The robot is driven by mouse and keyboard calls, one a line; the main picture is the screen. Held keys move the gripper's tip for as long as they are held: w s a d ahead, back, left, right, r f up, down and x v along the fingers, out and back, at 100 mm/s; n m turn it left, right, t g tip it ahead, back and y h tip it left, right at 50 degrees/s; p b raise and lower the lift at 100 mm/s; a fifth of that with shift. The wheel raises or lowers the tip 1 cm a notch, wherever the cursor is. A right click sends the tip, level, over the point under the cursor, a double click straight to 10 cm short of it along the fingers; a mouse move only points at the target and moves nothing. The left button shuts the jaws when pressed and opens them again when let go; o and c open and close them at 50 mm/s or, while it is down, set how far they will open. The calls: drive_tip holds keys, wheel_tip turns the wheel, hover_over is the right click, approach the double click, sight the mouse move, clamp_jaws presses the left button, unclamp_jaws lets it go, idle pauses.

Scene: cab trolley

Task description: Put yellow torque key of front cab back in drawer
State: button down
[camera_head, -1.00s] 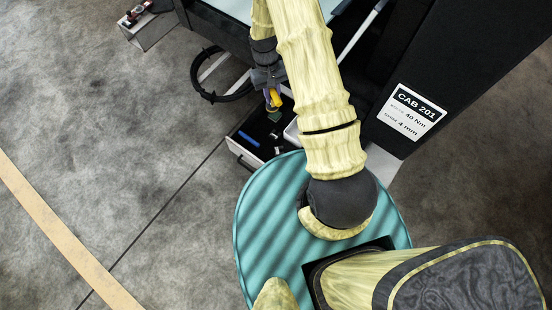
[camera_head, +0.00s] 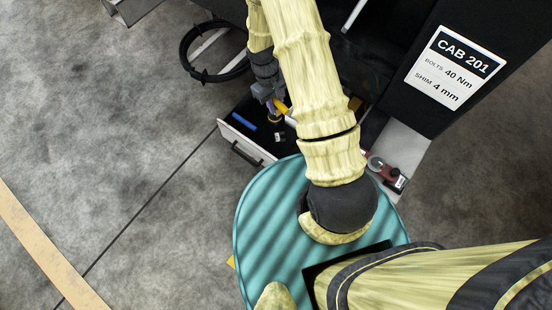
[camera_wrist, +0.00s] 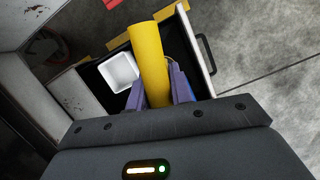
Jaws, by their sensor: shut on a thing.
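The yellow torque key (camera_wrist: 149,62) is in my gripper (camera_wrist: 158,92), clamped between the purple fingers in the wrist view. In the head view my gripper (camera_head: 274,108) is over the drawer (camera_head: 240,143), and a bit of the yellow key (camera_head: 280,106) shows beside it. The drawer is open, with a dark inside and a light front with a dark handle. In the wrist view the drawer's front wall (camera_wrist: 196,50) lies right of the key. The key's lower end is hidden by the fingers. I cannot tell whether the key touches the drawer floor.
A white square container (camera_wrist: 118,72) sits in the drawer left of the key. A blue object (camera_head: 244,122) lies near the drawer's front left. The CAB 201 panel (camera_head: 430,110) stands at the right. A black cable coil (camera_head: 190,58) hangs left of the drawer. Floor at left is clear.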

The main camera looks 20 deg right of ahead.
wheel_tip(320, 180, down, 17)
drive_tip(key=s+n+b, duration=0.2)
drive_tip(key=b, duration=1.4)
drive_tip(key=shift+s+f+n+b, duration=0.2)
drive_tip(key=shift+s+n+b, duration=0.1)
drive_tip(key=shift+n+b, duration=0.1)
drive_tip(key=shift+a, duration=0.1)
drive_tip(key=shift+f+b, duration=1.35)
drive_tip(key=shift+f, duration=1.15)
wheel_tip(320, 180, down, 5)
drive_tip(key=b, duration=0.3)
drive_tip(key=shift+f, duration=0.1)
